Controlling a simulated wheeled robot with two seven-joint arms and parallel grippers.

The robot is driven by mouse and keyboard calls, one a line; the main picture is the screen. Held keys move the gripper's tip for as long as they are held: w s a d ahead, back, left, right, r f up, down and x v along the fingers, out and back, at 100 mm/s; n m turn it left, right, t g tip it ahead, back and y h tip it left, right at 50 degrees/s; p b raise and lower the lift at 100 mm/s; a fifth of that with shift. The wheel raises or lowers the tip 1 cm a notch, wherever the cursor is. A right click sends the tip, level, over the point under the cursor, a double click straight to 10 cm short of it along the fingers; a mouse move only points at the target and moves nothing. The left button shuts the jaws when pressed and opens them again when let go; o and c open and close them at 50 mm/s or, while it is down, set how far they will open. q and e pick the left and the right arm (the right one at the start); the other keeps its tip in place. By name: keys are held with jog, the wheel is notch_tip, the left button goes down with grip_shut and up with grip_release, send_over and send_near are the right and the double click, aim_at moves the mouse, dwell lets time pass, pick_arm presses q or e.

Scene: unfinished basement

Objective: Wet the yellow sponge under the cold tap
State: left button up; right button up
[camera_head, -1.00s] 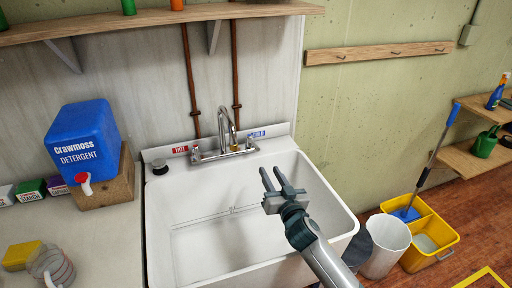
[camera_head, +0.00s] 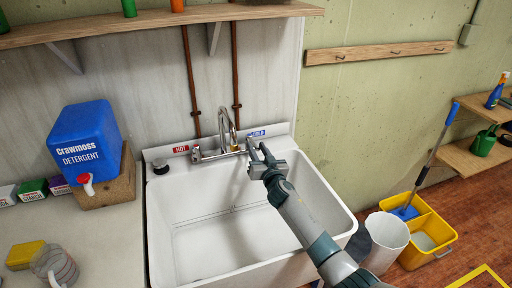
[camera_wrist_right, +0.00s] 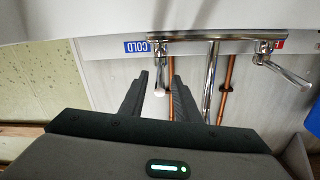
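The yellow sponge (camera_head: 25,254) lies on the counter at the lower left in the head view. The chrome faucet (camera_head: 226,135) stands at the back of the white sink (camera_head: 342,222). Its cold side is marked by a blue label (camera_head: 257,133), which also shows in the right wrist view (camera_wrist_right: 136,47). My right gripper (camera_head: 261,150) is open and empty beside the cold tap. In the right wrist view the cold lever (camera_wrist_right: 159,82) shows between its two fingers (camera_wrist_right: 158,80); contact cannot be told. My left gripper is not in view.
A blue detergent jug (camera_head: 86,140) sits on a wooden block (camera_head: 112,188) left of the sink. A white bin (camera_head: 386,240) and yellow mop bucket (camera_head: 432,245) stand on the floor at right. The basin looks empty.

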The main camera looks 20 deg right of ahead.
jog(key=shift+w, duration=0.7)
grip_shut()
jog(key=n+y+p, duration=0.1)
jog(key=d+n+y, duration=0.1)
jog(key=y, duration=0.1)
jog(key=d+n+y+p, duration=0.1)
jog(key=y, duration=0.1)
jog(key=shift+w+g+p, duration=0.15)
jog(key=shift+g+p, duration=0.15)
